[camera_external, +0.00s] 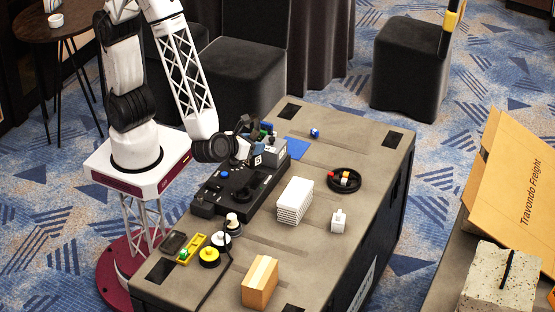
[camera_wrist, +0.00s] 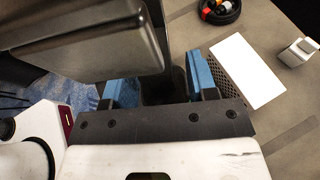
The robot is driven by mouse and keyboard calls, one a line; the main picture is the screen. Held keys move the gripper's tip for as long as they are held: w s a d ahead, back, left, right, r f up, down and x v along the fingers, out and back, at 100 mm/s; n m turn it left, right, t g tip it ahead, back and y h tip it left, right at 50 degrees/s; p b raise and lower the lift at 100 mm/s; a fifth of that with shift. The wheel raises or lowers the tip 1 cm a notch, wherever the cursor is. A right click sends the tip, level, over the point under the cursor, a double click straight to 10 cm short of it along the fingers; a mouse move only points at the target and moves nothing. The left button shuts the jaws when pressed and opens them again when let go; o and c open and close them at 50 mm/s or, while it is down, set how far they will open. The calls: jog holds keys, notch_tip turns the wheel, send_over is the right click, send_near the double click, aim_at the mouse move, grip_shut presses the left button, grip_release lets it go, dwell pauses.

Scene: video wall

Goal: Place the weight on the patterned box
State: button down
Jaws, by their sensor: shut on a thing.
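My gripper (camera_wrist: 155,90) shows in the wrist view with its two blue-padded fingers apart around a dark thing. A large dark grey block (camera_wrist: 110,45), likely the weight, fills the upper left and partly hides the grip. In the external view my gripper (camera_external: 252,148) is above the black console, next to a grey block (camera_external: 271,153) with a small label. Which thing is the patterned box is not certain.
The black console (camera_external: 222,203) lies beneath my gripper. Yellow and black pieces (camera_external: 209,257) are at the front left. The table's right side has bare room.

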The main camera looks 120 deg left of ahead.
jog(key=w+f, duration=0.1)
jog(key=w, duration=1.4)
jog(key=shift+w+d+f, duration=0.2)
jog(key=shift+w+d, duration=0.1)
jog(key=shift+d, duration=0.15)
jog(key=shift+f, duration=1.75)
jog(key=shift+f, duration=0.15)
jog(key=shift+c, duration=2.1)
grip_release()
jog(key=v, duration=1.2)
